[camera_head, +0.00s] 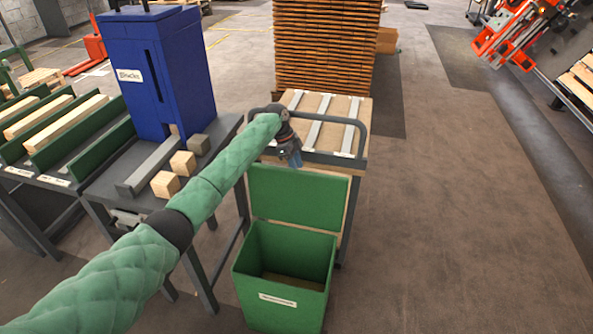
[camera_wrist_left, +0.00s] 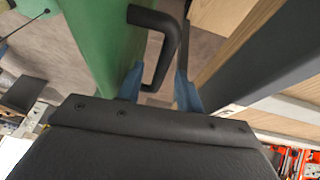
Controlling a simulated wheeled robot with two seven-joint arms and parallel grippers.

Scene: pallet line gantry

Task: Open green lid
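The green lid (camera_head: 298,195) stands raised, roughly upright, at the back edge of the green bin (camera_head: 283,305), whose top is open. My left gripper (camera_head: 294,160) is at the lid's upper edge, on its far side. In the left wrist view the lid (camera_wrist_left: 103,35) fills the upper left, with a black bar handle (camera_wrist_left: 168,60) on it. My left gripper (camera_wrist_left: 160,78) has its blue fingers apart, with part of the handle between them and a gap beside it. The right gripper is not in view.
A wooden-topped cart (camera_head: 345,108) with a grey rail stands right behind the lid. A table (camera_head: 105,187) with a blue block dispenser (camera_head: 185,85) and wooden blocks (camera_head: 165,184) is at the left. The floor (camera_head: 450,220) to the right is clear.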

